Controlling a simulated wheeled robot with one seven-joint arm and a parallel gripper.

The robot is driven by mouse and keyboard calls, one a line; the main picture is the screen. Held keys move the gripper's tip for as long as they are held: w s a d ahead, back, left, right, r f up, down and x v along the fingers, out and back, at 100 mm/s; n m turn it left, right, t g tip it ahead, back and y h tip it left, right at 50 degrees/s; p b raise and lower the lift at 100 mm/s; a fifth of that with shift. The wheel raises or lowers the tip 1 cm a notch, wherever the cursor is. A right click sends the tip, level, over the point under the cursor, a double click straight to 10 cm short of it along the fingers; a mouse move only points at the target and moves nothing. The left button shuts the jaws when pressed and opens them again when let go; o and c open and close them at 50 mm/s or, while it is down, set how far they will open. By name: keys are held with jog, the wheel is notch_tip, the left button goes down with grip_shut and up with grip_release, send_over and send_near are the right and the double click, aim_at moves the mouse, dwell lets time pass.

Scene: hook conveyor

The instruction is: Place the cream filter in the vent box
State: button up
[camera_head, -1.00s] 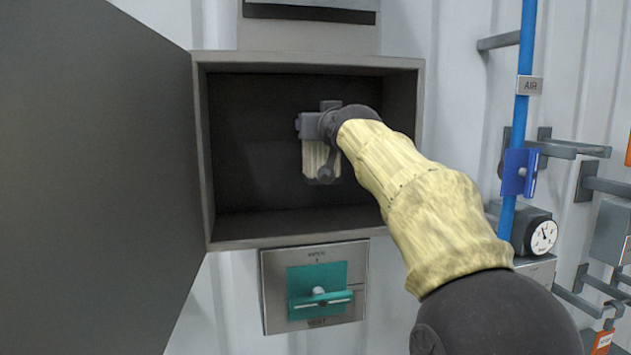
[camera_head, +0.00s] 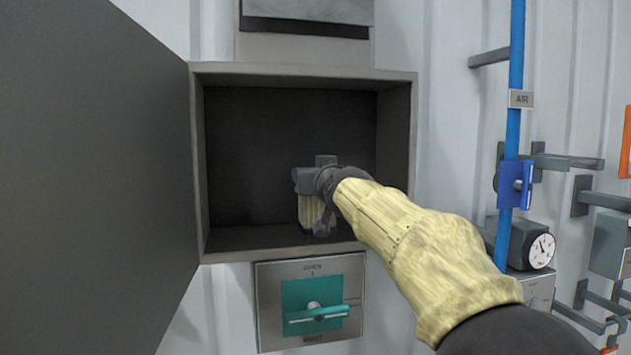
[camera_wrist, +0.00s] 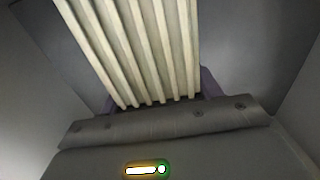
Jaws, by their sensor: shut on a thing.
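The vent box (camera_head: 198,150) is a grey open-fronted box on the wall, with a dark empty-looking interior and its door (camera_head: 90,180) swung open to the left. My gripper (camera_head: 316,205) is inside the box opening, low and right of its middle, near the box floor. It is shut on the cream filter (camera_wrist: 145,50), a pleated block that fills the upper middle of the wrist view. In the head view only a small part of the filter shows below the gripper. Whether the filter touches the box floor cannot be told.
A teal lever on a plate (camera_head: 312,305) sits just below the box. To the right are a blue AIR pipe (camera_head: 516,60) with a blue valve handle (camera_head: 514,184), a round gauge (camera_head: 541,251) and several grey brackets.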

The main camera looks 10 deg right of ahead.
jog(key=shift+f, duration=0.1)
jog(key=o, duration=1.4)
jog(key=shift+c, duration=0.2)
jog(key=shift+r, duration=0.2)
jog(key=shift+s+f+b, duration=0.2)
jog(key=shift+s+b, duration=0.25)
jog(key=shift+b, duration=0.2)
jog(key=s+b, duration=0.8)
jog(key=s, duration=0.3)
jog(key=shift+r, duration=0.2)
